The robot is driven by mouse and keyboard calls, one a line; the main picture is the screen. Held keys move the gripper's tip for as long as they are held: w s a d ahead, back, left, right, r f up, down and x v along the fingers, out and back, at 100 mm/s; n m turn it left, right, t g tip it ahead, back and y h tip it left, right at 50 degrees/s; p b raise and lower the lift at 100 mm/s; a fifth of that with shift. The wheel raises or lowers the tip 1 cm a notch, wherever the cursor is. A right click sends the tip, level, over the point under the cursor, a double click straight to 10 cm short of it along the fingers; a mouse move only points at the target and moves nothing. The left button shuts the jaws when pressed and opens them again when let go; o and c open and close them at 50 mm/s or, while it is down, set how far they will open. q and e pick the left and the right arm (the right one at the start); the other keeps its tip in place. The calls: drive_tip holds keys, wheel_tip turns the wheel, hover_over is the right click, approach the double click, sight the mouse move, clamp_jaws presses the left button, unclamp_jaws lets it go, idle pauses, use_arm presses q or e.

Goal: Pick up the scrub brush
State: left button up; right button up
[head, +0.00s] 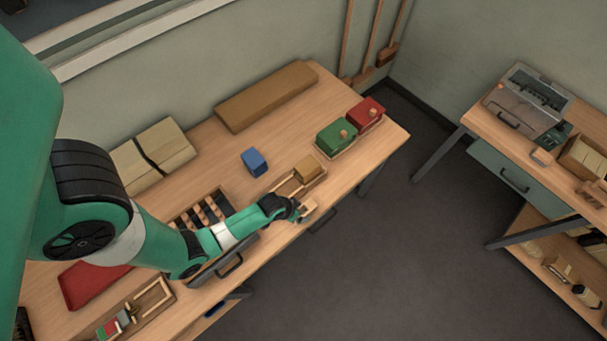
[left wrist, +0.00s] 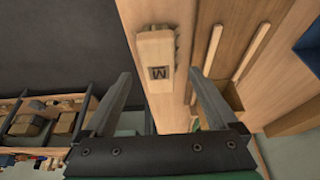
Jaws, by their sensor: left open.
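The scrub brush (left wrist: 156,62) is a small pale wooden block with a dark M mark and a rough bristly edge. It lies near the front edge of the workbench (left wrist: 180,105). In the head view the brush (head: 309,208) shows partly beside my left gripper (head: 299,212), which hides some of it. My left gripper also shows in the left wrist view (left wrist: 160,78). It is open, its two fingers apart on either side of the brush, and nothing is held. I cannot tell how high the fingers are above the bench. My right gripper is not in view.
A wooden tray with a tan block (head: 308,168) lies just behind the brush. A blue block (head: 254,162) is farther back. Green (head: 336,135) and red (head: 368,112) boxes stand at the right end. A slotted rack (head: 212,207) is left of the gripper. Dark floor lies beyond the front edge.

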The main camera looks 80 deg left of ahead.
sight(303, 211)
use_arm(q)
drive_tip(key=b+x, duration=0.1)
drive_tip(key=x, duration=0.1)
drive_tip(key=b+x, duration=0.2)
drive_tip(key=shift+w, duration=0.35)
drive_tip(key=shift+w+a+f, duration=0.15)
drive_tip(key=shift+f, duration=0.2)
drive_tip(key=shift+f, duration=0.25)
drive_tip(key=shift+c, duration=0.3)
clamp_jaws()
